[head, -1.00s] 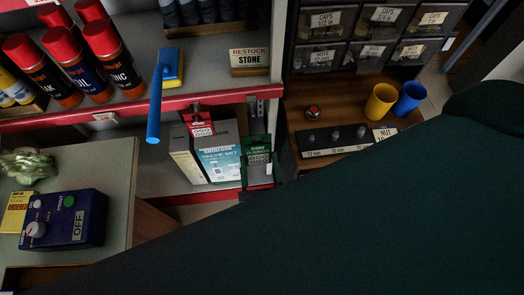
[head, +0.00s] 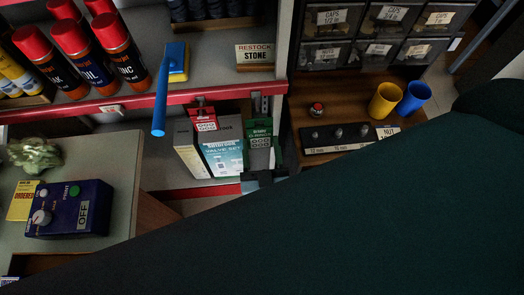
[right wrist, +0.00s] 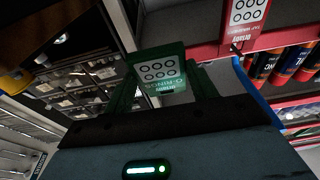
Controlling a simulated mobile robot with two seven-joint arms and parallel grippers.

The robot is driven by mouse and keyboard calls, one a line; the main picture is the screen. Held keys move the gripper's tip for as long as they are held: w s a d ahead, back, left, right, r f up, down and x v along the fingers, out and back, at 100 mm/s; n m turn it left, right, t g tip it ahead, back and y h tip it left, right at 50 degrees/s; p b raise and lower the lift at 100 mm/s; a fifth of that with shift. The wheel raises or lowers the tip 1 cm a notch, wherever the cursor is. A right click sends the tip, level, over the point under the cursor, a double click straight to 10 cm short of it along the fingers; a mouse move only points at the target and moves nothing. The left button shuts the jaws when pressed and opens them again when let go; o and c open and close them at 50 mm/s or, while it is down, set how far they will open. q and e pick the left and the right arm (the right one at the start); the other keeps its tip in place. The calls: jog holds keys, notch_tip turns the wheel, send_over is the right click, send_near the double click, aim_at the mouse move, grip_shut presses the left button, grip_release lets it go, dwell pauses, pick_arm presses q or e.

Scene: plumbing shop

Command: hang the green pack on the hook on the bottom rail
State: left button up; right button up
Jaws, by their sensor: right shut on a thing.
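The green pack (head: 259,142) is held upright just below the red-edged bottom rail (head: 225,97), close to a small grey metal bracket (head: 265,104). I cannot tell whether the pack's top is on a hook. My right gripper (head: 262,178) holds the pack from below, shut on it. In the right wrist view the pack (right wrist: 160,72) sits between my right fingers (right wrist: 160,88), its ring print facing the camera. A red pack (head: 203,122) hangs to the left on the same rail, and also shows in the right wrist view (right wrist: 246,14). My left gripper is not in view.
A valve set box (head: 220,158) stands behind and left of the green pack. My dark arm covers the lower right.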

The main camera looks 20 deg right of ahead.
jog(key=shift+f+x, duration=0.2)
jog(key=shift+x, duration=0.9)
jog(key=shift+w+d+f, duration=0.1)
jog(key=shift+w+d, duration=0.05)
jog(key=shift+w, duration=0.4)
jog(key=shift+w+d, duration=0.15)
jog(key=shift+w, duration=0.4)
jog(key=shift+w+d+f+b, duration=0.15)
jog(key=shift+w+f+b, duration=0.3)
jog(key=shift+b, duration=0.1)
jog(key=shift+w+b, duration=0.1)
jog(key=shift+b, duration=0.2)
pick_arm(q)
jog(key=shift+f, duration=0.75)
pick_arm(e)
jog(key=shift+w, duration=0.1)
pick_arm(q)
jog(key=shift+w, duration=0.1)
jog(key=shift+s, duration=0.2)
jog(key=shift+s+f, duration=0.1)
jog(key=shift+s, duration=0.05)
pick_arm(e)
jog(key=o, duration=1)
